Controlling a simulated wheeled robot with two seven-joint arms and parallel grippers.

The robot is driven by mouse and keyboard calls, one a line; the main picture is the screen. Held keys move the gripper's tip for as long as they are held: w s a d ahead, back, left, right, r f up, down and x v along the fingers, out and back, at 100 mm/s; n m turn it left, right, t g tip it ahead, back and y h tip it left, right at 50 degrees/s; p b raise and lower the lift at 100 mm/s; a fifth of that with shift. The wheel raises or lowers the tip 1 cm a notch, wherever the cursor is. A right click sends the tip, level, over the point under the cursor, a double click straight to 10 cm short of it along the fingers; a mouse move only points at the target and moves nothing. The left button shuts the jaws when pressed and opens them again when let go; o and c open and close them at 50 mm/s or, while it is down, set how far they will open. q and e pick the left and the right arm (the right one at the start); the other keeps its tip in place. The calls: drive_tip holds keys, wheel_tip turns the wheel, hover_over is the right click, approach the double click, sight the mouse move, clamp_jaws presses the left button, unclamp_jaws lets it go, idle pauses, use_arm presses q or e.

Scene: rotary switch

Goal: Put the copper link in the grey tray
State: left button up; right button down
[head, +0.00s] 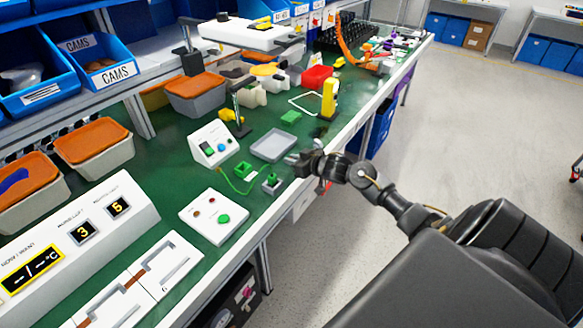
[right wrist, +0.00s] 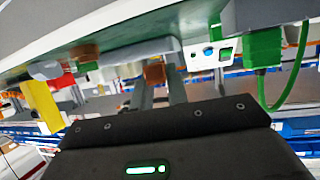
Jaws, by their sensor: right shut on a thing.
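The grey tray (head: 273,146) is a shallow rectangular tray on the green bench top, near its front edge. My right gripper (head: 291,158) is at the tray's near right edge, low over the bench edge. In the right wrist view its two fingers (right wrist: 158,90) are close together, with a small copper-brown piece (right wrist: 155,73) between them, which looks like the copper link. In the head view the held piece is too small or hidden to make out. My left gripper is not in view.
A white panel with a green button (head: 223,219), a small green-topped block (head: 271,182) and a white switch box (head: 213,143) stand near the tray. A green cable (head: 232,184) runs beside them. A yellow upright device (head: 329,98) stands farther back.

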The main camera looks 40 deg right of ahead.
sight(291, 173)
drive_tip(key=f, duration=0.1)
drive_tip(key=f+p, duration=0.1)
drive_tip(key=f, duration=0.1)
drive_tip(key=shift+w+a, duration=0.15)
drive_tip(key=shift+a, duration=0.1)
drive_tip(key=shift+f, duration=0.15)
drive_tip(key=shift+f, duration=0.25)
drive_tip(key=c, duration=1.4)
unclamp_jaws()
drive_tip(key=shift+f+b, duration=0.1)
drive_tip(key=shift+b, duration=0.3)
drive_tip(key=v, duration=1.1)
drive_tip(key=shift+d, duration=0.15)
